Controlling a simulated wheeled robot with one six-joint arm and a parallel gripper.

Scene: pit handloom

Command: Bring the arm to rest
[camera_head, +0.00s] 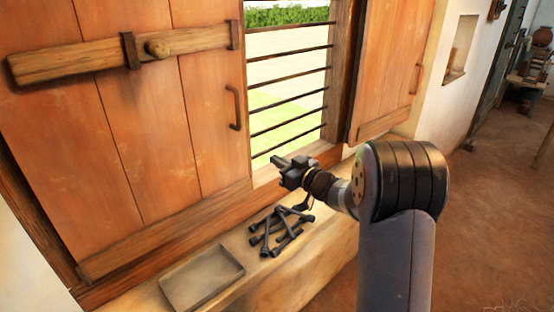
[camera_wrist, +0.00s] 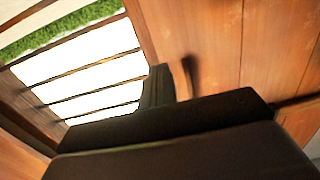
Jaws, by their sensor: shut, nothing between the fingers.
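My gripper (camera_head: 282,162) is in the head view, held above the sill and in front of the lower part of the barred window. It points to the left, toward the left shutter. Its fingers look shut with nothing between them. In the wrist view, the dark gripper body fills the lower middle and the fingers (camera_wrist: 157,88) stand up against the window and a wooden shutter. My arm reaches in from the lower right of the head view.
Several dark metal pieces (camera_head: 281,232) lie in a pile on the sill below my gripper. A shallow empty tray (camera_head: 203,275) sits left of them. The left shutter (camera_head: 150,120) has a bar and handle; the right shutter (camera_head: 392,70) stands beside the window. Open floor lies at right.

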